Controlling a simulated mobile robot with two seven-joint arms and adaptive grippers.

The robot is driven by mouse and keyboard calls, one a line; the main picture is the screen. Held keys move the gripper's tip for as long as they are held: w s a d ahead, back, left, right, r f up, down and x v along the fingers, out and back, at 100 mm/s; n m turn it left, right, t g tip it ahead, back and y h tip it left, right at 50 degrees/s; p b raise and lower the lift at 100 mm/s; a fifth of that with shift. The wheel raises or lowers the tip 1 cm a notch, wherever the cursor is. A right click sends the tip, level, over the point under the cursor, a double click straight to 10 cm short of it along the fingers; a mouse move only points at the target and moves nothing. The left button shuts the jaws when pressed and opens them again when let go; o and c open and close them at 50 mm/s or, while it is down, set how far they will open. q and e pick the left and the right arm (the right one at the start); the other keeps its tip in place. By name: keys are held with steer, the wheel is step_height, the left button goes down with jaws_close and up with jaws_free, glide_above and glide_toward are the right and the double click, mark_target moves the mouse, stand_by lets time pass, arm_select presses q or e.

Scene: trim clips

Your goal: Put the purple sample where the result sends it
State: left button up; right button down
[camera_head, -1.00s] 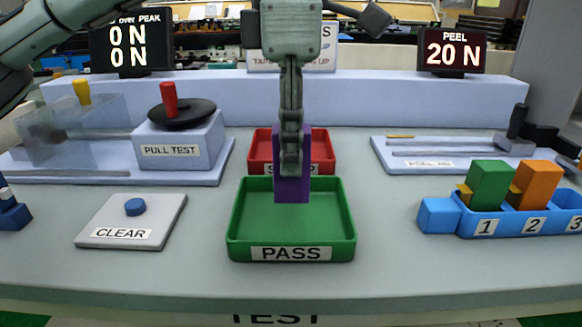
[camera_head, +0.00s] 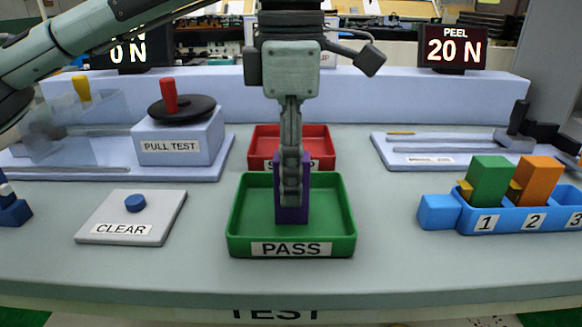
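The purple sample (camera_head: 293,215) is in the middle of the head view, low inside the green PASS tray (camera_head: 240,240). I cannot tell whether it touches the tray floor. My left gripper (camera_head: 291,195) points down in front of it and hides most of it; the gripper appears shut on the sample. The red tray (camera_head: 320,135) sits right behind the PASS tray, its label partly hidden. The right display (camera_head: 452,48) reads PEEL 20 N. The left display (camera_head: 130,58) is partly covered by my arm and shows 0 N. My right gripper is not in view.
The PULL TEST fixture (camera_head: 180,145) stands at left, with a CLEAR button plate (camera_head: 120,228) before it. A blue rack (camera_head: 530,222) at right holds a green block (camera_head: 490,180) and an orange block (camera_head: 537,183). The peel fixture (camera_head: 440,152) is behind it.

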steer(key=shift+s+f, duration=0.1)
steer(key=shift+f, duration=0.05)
arm_select(q)
steer(key=shift+r, duration=1.1)
step_height(320, 180, up, 9)
steer(key=shift+f+p, duration=0.15)
steer(key=shift+p, duration=0.3)
steer(key=shift+r, duration=0.7)
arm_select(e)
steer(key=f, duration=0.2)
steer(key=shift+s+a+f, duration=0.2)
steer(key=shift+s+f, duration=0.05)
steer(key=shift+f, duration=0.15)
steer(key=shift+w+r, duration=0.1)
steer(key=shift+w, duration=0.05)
